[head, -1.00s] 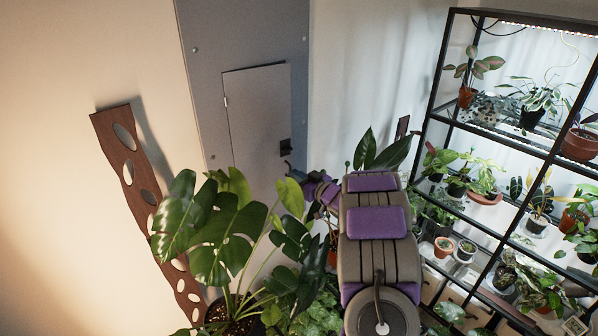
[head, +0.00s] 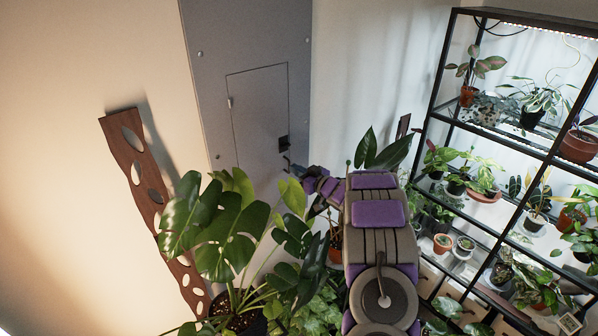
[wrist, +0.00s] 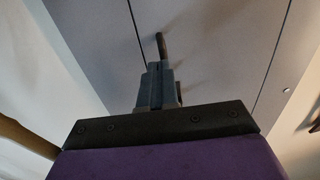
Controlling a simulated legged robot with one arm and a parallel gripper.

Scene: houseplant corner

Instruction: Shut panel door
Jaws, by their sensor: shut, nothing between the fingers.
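The grey wall panel (head: 207,95) carries a rectangular panel door (head: 257,110) with a dark latch (head: 284,143) on its right side and a small hinge at its left. The door looks flush or almost flush with the panel, with thin seams around it. In the wrist view my gripper (wrist: 160,62) is shut and empty, pointing at the grey door face (wrist: 205,40). I cannot tell whether its tip touches the door.
A large monstera (head: 225,235) stands in front of the door's lower part and hides it. A brown wooden board with holes (head: 150,205) leans on the left wall. A black shelf rack (head: 432,100) with several potted plants fills the right side.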

